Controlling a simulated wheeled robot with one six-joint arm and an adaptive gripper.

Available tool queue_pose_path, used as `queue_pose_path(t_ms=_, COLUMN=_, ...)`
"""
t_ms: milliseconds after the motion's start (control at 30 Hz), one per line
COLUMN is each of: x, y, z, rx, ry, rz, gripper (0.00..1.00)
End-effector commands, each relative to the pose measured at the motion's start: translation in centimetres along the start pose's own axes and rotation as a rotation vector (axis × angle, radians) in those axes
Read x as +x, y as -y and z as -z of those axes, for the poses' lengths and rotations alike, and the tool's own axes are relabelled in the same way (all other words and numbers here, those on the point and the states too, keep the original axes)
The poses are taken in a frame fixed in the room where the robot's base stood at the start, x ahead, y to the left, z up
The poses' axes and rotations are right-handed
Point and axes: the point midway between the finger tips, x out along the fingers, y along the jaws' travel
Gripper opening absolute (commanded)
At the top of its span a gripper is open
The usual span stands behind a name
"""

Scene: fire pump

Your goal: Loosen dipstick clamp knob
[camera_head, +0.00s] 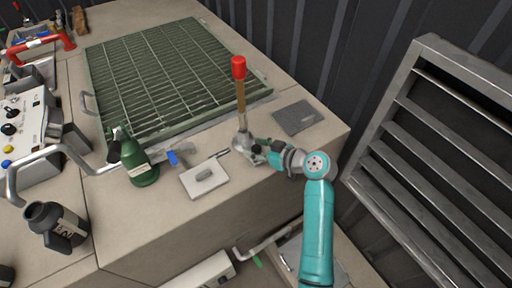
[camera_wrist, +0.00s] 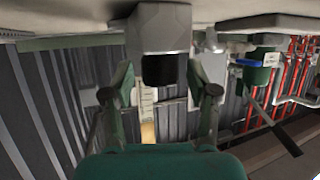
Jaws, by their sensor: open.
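The dipstick (camera_head: 240,95) stands upright with a brown shaft and red top. Its lower end sits in a grey metal clamp base (camera_head: 241,143) on the bench. In the wrist view, which is upside down, the grey clamp body (camera_wrist: 163,28) hangs from the bench at top, with a dark square-faced knob (camera_wrist: 163,70) facing me. The pale, yellow-ended strip of the dipstick (camera_wrist: 148,132) shows behind. My gripper (camera_head: 258,152) is at the right side of the base. In the wrist view its fingers (camera_wrist: 160,82) are open on both sides of the knob, with visible gaps.
A grey plate (camera_head: 297,117) lies right of the dipstick. A white plate with a handle (camera_head: 204,178) and a green bottle (camera_head: 138,160) are to the left. A green grating (camera_head: 165,75) lies behind. A louvred metal panel (camera_head: 430,150) stands right of my arm.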

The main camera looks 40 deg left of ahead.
Motion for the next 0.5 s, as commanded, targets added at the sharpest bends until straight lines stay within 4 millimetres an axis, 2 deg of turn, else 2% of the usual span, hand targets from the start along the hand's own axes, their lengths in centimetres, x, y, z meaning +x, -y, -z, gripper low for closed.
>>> queue_pose_path(t_ms=167, x=-2.3, y=-0.1, z=-0.1, rx=0.001, ry=0.000, rz=-0.003, gripper=0.59)
queue_pose_path(t_ms=500, x=-8.9, y=-0.1, z=-0.1, rx=0.001, ry=0.000, rz=-0.003, gripper=0.59)
